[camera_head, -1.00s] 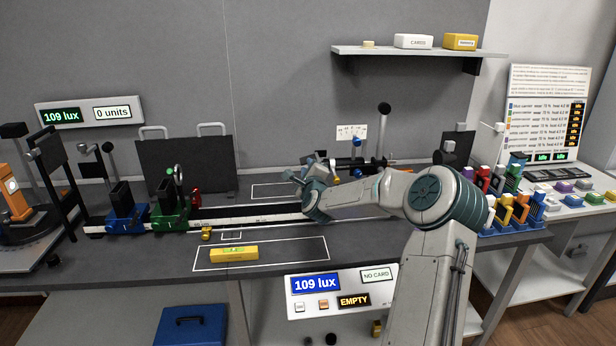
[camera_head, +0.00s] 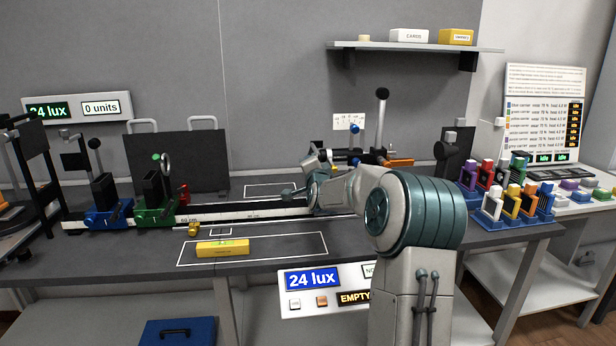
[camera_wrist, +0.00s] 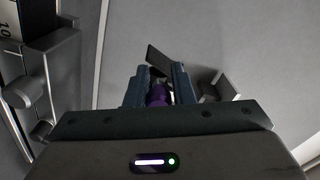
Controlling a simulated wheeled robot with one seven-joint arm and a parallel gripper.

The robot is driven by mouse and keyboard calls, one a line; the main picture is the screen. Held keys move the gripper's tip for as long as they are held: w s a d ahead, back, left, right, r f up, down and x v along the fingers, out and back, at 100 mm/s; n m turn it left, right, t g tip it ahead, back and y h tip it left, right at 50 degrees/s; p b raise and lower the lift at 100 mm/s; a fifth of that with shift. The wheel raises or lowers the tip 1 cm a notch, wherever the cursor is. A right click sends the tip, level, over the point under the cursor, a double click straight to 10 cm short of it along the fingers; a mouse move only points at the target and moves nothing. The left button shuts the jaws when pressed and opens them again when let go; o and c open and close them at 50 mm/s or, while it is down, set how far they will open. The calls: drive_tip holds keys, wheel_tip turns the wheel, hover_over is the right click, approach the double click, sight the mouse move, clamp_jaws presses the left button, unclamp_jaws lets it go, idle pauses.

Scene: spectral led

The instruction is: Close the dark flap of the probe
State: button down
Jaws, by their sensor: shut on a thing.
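In the wrist view my gripper (camera_wrist: 158,86) has its two dark fingers close together around a small purple part (camera_wrist: 157,97). A thin dark plate (camera_wrist: 163,60), which looks like the probe's flap, stands tilted just beyond the fingertips. I cannot tell whether it touches them, or whether the purple part belongs to it. The rest of the probe is not clearly seen. In the head view my arm reaches left over the rail (camera_head: 250,212), and its links hide what the gripper holds. The front panel display (camera_head: 312,278) reads 24 lux.
Blue (camera_head: 106,215) and green (camera_head: 156,210) carriages stand on the rail's left part. A yellow block (camera_head: 222,248) lies in the front outlined area. A rack of coloured frames (camera_head: 505,210) stands right of my arm. In the wrist view a grey bracket (camera_wrist: 220,88) is close to the right finger.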

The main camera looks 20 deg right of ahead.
drive_tip(key=n+b, duration=0.1)
drive_tip(key=d+n, duration=0.1)
drive_tip(key=n+b, duration=0.1)
drive_tip(key=shift+s+d+f+n+b, duration=0.15)
drive_tip(key=shift+s+d+n+b, duration=0.15)
drive_tip(key=shift+d+b, duration=0.1)
drive_tip(key=c, duration=1.3)
unclamp_jaws()
drive_tip(key=shift+d, duration=0.15)
drive_tip(key=shift+a, duration=0.35)
drive_tip(key=v, duration=1.3)
drive_tip(key=shift+s, duration=0.4)
